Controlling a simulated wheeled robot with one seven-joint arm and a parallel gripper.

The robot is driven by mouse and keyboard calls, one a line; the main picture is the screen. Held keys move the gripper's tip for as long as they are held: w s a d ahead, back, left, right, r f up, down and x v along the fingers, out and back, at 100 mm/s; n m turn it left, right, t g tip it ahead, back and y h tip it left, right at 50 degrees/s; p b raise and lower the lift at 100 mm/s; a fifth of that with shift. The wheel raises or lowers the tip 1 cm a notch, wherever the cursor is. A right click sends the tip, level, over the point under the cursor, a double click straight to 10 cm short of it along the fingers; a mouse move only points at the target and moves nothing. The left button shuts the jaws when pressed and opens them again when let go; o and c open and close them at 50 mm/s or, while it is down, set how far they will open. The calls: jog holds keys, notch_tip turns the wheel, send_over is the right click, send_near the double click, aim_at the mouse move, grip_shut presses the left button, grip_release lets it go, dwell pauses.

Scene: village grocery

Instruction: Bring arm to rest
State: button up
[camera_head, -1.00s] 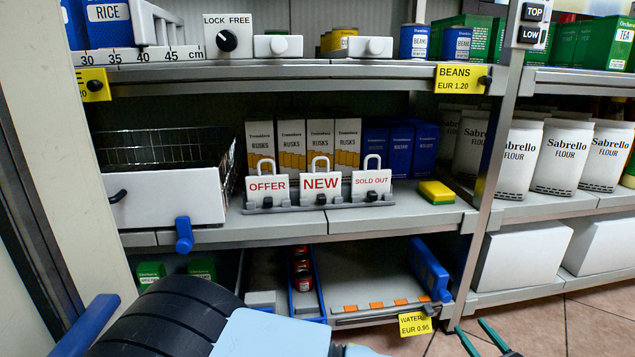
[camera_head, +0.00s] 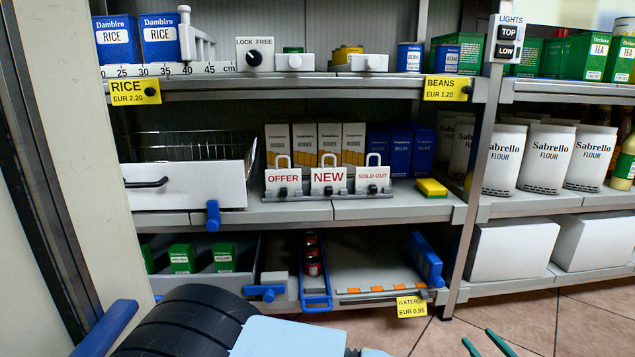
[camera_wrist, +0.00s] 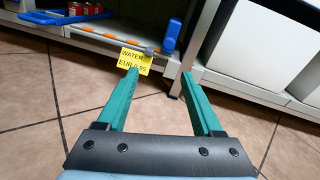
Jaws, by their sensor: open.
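My gripper (camera_wrist: 160,77) is open and empty in the wrist view, its two green fingers apart above the tiled floor. The fingertips lie in front of the lower shelf, just below the yellow WATER price tag (camera_wrist: 136,61); I cannot tell the gap to it. In the head view the green fingers of my gripper (camera_head: 480,340) show at the bottom edge, low and right of the same tag (camera_head: 411,306). My arm crosses the bottom of the head view and hides part of the lower shelf front and floor.
A shelf unit stands ahead, with a wire drawer (camera_head: 190,188), OFFER, NEW and SOLD OUT signs (camera_head: 328,180) and a blue tray (camera_head: 316,296) of red cans. A shelf post (camera_head: 470,200) divides it from flour bags (camera_head: 515,158). Tiled floor (camera_head: 500,318) is free at lower right.

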jog(key=w+a+r+n+g+y+p, duration=0.1)
jog(key=w+a+r+n+g+y, duration=0.2)
jog(key=a, duration=0.5)
jog(key=w+a+r+n+g+y+p, duration=0.1)
jog(key=w+a+r+n+g+p, duration=0.15)
jog(key=a+r+n+g, duration=0.45)
jog(key=w+a+r+n+g+y+p, duration=0.1)
jog(key=w+a+r+n+g, duration=0.2)
jog(key=a, duration=0.6)
jog(key=s+a+r+n+g+h+p, duration=0.1)
jog(key=s+a+r+n+h+p, duration=0.3)
jog(key=a+r+n, duration=0.65)
jog(key=s+a+r+n+g+h+p, duration=0.2)
jog(key=s+a+r+n+h, duration=0.4)
jog(key=a+r, duration=0.6)
notch_tip(320, 180, up, 39)
jog(key=y+p, duration=0.1)
jog(key=p, duration=3.7)
jog(key=shift+s+d+n, duration=0.2)
jog(key=shift+d+n, duration=0.2)
jog(key=shift+n, duration=0.05)
jog(key=shift+f, duration=0.1)
